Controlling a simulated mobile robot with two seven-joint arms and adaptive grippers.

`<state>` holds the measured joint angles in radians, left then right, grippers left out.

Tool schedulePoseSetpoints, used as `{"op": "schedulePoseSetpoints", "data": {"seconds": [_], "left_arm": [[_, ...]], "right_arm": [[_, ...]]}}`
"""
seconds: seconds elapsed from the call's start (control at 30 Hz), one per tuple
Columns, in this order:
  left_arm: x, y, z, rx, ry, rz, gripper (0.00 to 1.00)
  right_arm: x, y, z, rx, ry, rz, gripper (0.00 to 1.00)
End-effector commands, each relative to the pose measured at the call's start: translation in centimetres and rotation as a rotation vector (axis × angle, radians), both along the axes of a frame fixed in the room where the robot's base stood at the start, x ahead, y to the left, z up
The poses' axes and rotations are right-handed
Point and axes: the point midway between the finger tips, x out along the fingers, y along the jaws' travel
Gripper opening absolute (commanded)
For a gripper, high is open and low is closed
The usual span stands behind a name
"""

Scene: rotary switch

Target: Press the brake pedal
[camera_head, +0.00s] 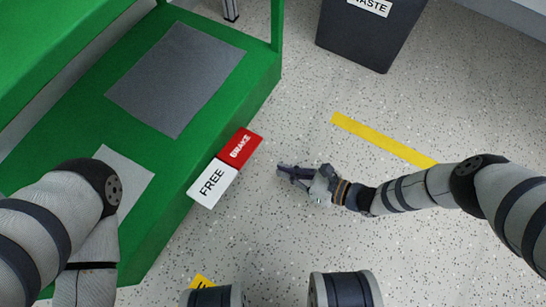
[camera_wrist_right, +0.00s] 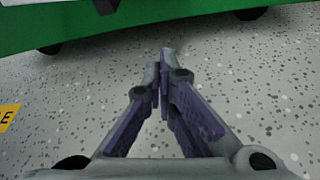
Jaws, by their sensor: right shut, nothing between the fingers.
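The red brake pedal (camera_head: 240,147), lettered BRAKE, sticks out from the side of the green machine base in the head view. A white pedal (camera_head: 213,183), lettered FREE, adjoins it at the lower left. My right gripper (camera_head: 281,169) is shut and empty, to the right of the two pedals and apart from them, over the speckled floor. In the right wrist view its purple-padded fingers (camera_wrist_right: 166,55) meet at the tips and point toward the green base. My left arm lies over the green base at the left; its gripper is out of view.
The green machine base (camera_head: 165,215) with grey plates fills the left. A dark waste bin (camera_head: 370,32) stands at the top right. A yellow floor strip (camera_head: 385,140) lies beyond my right arm. The floor around my right gripper is clear.

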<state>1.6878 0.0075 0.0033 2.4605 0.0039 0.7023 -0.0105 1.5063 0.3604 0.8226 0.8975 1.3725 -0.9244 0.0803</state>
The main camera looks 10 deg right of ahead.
Motion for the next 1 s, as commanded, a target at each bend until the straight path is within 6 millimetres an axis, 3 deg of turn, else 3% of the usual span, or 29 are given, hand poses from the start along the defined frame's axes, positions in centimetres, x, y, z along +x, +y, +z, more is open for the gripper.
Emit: {"op": "schedulePoseSetpoints", "data": {"seconds": [0.4, 0.7, 1.0], "left_arm": [[0.5, -0.4, -3.3, -0.01, 0.003, -0.005, 0.0], [0.3, -0.4, -2.9, -0.009, 0.006, -0.003, 0.0], [0.3, -0.4, -2.9, -0.009, 0.006, -0.003, 0.0]], "right_arm": [[4.7, 7.3, -2.9, 0.001, -0.005, 0.003, 0.0], [4.9, 6.6, 0.8, 0.002, 0.001, 0.001, 0.0], [4.9, 6.5, 1.1, 0.001, 0.0, 0.002, 0.0]]}}
